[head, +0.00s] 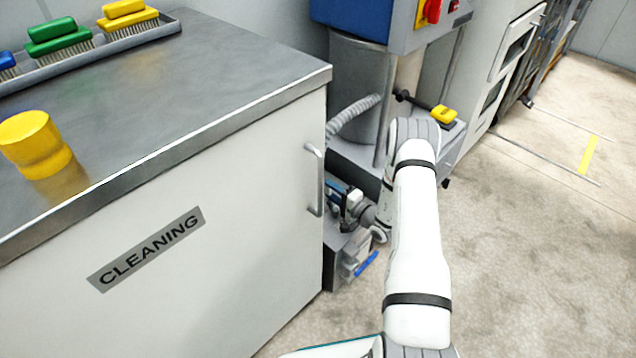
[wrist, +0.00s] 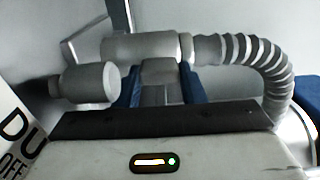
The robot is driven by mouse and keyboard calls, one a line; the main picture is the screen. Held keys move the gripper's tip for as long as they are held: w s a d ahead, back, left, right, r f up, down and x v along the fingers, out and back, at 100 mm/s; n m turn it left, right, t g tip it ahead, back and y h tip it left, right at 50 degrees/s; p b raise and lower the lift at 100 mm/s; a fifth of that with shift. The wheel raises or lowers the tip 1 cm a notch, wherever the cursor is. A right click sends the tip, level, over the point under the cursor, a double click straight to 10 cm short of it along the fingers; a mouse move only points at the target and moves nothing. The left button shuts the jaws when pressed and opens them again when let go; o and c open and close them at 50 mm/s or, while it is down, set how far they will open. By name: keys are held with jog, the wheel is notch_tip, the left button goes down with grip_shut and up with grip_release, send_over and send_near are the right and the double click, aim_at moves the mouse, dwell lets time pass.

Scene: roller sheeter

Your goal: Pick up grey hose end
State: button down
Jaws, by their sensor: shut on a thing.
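The grey hose end (wrist: 140,47) is a smooth grey cylinder lying crosswise at the top of the wrist view. A ribbed grey hose (wrist: 270,60) runs from its right side and bends down at the right. My gripper (wrist: 160,72) has its two blue fingers on either side of a grey block under the hose end, and it is shut on the hose end. In the head view my gripper (head: 346,200) is low beside the cabinet's edge, partly hidden. The hose (head: 354,116) also shows there, beside the machine; the hose end itself cannot be made out.
A grey cylindrical stub (wrist: 88,84) is left of the fingers. The cabinet marked CLEANING (head: 230,240) stands close left of my arm, with a handle (head: 315,180). The machine (head: 385,60) stands behind. A blue-handled part (head: 367,264) is low beside the gripper. Open floor lies right.

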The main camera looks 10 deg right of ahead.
notch_tip(320, 180, up, 10)
jog(key=p, duration=0.3)
dwell(0.4)
